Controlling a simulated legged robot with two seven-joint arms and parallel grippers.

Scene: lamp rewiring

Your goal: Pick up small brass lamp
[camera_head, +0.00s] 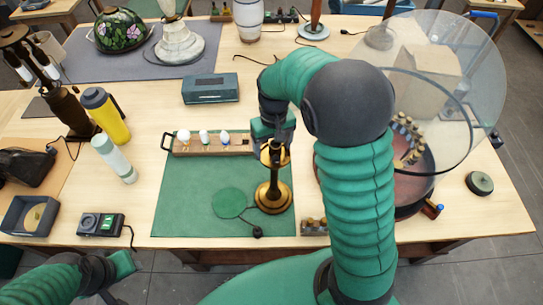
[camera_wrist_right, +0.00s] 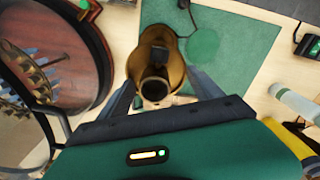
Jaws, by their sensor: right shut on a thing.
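The small brass lamp (camera_head: 273,192) stands upright at the right edge of the green mat (camera_head: 180,209), with its dark cord and plug on the mat in front of its base. My right gripper (camera_head: 272,148) comes down from above and is shut on the lamp's upper part. In the right wrist view the lamp (camera_wrist_right: 158,62) is seen from above between the two fingers of the right gripper (camera_wrist_right: 155,92). I cannot tell whether the base touches the mat. My left gripper (camera_head: 122,266) is at the lower left, away from the lamp; its finger opening is unclear.
A wooden bulb rack (camera_head: 225,151) lies at the mat's back edge. A yellow bottle (camera_head: 106,115), a pale bottle (camera_head: 114,159) and a meter (camera_head: 100,224) are to the left. A round carousel with a clear disc (camera_head: 459,105) stands to the right. The mat's left part is mostly clear.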

